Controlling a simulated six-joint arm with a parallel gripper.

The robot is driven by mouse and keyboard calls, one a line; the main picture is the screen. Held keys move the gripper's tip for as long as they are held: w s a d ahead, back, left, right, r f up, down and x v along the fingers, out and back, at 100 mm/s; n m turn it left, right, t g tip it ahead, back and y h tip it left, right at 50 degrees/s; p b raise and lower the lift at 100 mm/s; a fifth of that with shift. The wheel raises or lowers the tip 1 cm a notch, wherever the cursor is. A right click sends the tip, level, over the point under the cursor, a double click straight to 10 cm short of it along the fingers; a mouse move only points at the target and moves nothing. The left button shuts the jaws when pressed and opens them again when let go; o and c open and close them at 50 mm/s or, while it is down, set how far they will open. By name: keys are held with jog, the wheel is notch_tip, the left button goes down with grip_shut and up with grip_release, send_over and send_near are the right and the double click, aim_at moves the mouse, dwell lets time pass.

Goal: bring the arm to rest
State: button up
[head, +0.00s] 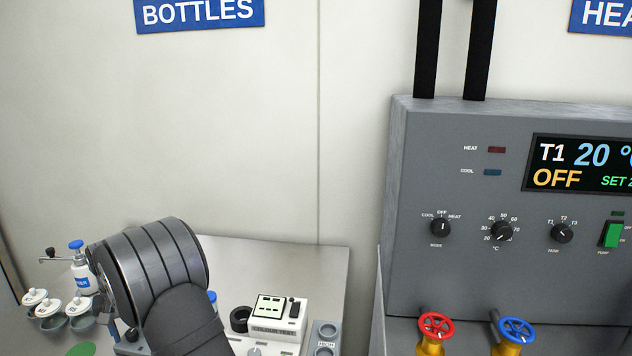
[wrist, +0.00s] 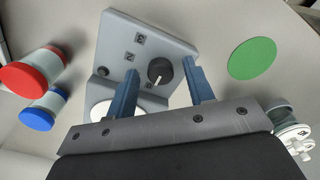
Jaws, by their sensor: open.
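My gripper (wrist: 160,70) is open, its two blue fingers apart with nothing seen held between them.
Red-capped (wrist: 25,77) and blue-capped (wrist: 36,118) containers lie left of the fingers; a green disc (wrist: 252,58) is right. White-lidded pots (head: 50,310) and a bottle (head: 82,275) stand by my arm. A colour tester (head: 275,315) and grey control cabinet (head: 400,200) are to the right.

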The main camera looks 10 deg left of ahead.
jog(key=shift+m, duration=0.5)
notch_tip(320, 180, up, 11)
jog(key=shift+r, duration=0.1)
